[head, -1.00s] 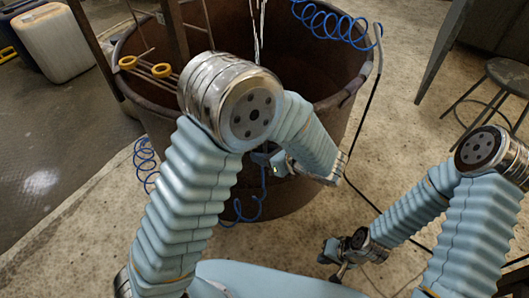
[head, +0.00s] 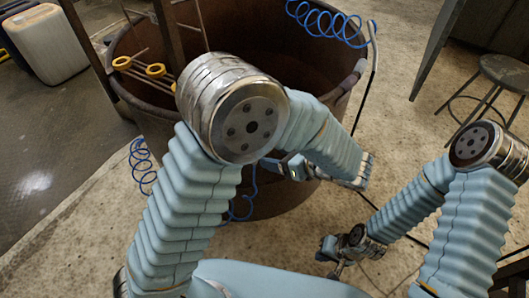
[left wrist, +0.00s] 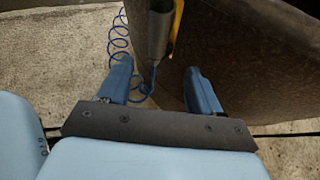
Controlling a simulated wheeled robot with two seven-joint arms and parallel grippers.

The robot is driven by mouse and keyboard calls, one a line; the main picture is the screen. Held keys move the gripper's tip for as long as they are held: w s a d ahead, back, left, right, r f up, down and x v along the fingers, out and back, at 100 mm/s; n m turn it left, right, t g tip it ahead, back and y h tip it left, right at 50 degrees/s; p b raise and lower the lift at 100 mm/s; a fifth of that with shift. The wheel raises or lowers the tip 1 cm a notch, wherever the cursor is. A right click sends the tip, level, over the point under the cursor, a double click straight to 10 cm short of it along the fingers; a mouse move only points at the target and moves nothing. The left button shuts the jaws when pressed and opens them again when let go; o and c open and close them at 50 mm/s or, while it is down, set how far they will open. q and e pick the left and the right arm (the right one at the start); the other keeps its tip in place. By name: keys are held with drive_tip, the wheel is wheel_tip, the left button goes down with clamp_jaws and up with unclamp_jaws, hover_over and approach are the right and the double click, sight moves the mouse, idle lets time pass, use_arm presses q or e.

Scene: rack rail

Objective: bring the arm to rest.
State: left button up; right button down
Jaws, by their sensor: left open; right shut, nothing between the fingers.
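My left gripper (left wrist: 160,88) is open in the left wrist view, with two blue fingers apart and nothing between them. In the head view my left arm's bend stands in front of the tub. Its forearm reaches right, and the left gripper (head: 272,166) is partly hidden behind the arm, beside the tub's lower wall. My right gripper (head: 328,262) is shut and empty, low over the floor at the lower middle of the head view.
A large rusty tub (head: 150,112) stands close behind my left arm; its wall (left wrist: 240,50) fills the left wrist view's upper right. Blue coiled hoses (head: 325,22) hang around it. Yellow-ringed rods (head: 138,67) lean at its left rim.

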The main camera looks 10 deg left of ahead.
use_arm(q)
drive_tip(key=v, duration=0.7)
drive_tip(key=s+a+f+n+g+h, duration=0.2)
drive_tip(key=s+f+n+g+h, duration=0.25)
drive_tip(key=f, duration=0.45)
drive_tip(key=s+a+f+n+g+h, duration=0.1)
drive_tip(key=s+a+f+n+h, duration=0.15)
drive_tip(key=f+n+h, duration=0.45)
drive_tip(key=s+a+f+n+g+h, duration=0.1)
drive_tip(key=s+f+n+g+h, duration=0.25)
drive_tip(key=f+n, duration=0.6)
drive_tip(key=a+f+n+t, duration=0.4)
drive_tip(key=f+n, duration=0.1)
drive_tip(key=shift+a+f+n, duration=0.2)
drive_tip(key=shift+f+n, duration=0.2)
